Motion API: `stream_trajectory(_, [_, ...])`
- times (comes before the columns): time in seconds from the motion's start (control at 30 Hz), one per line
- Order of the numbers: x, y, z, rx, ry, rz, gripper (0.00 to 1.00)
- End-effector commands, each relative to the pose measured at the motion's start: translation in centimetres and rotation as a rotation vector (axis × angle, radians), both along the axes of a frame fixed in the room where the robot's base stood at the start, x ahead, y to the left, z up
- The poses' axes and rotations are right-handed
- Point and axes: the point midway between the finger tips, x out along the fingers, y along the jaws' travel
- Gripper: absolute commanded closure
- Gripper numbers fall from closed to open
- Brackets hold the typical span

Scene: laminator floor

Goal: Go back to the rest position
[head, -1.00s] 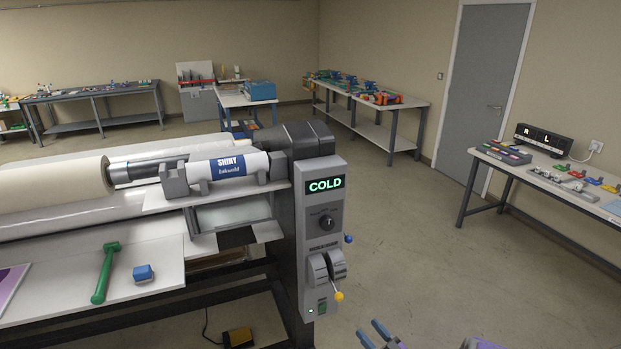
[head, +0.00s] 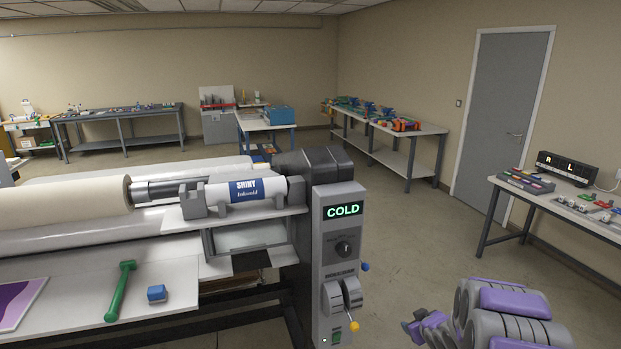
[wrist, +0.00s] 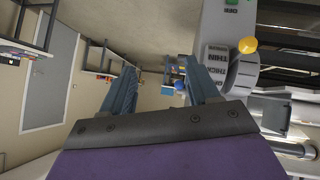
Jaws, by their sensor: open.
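My gripper shows in the wrist view (wrist: 160,88) with its two blue-grey fingers spread apart and nothing between them.
A table (head: 560,200) with a clock-like box (head: 568,167) stands at right. Benches line the back walls. Floor (head: 420,235) between the column and right table is clear.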

Motion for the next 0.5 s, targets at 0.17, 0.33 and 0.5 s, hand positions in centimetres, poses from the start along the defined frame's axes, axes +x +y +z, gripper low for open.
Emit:
stream_trajectory(0.17, [-3.2,0.1,4.3,-0.048,0.103,-0.101,0.40])
stream_trajectory(0.33, [-7.9,0.8,7.4,-0.066,0.220,-0.198,0.40])
stream_trajectory(0.5, [-13.2,2.3,10.2,-0.060,0.334,-0.282,0.40])
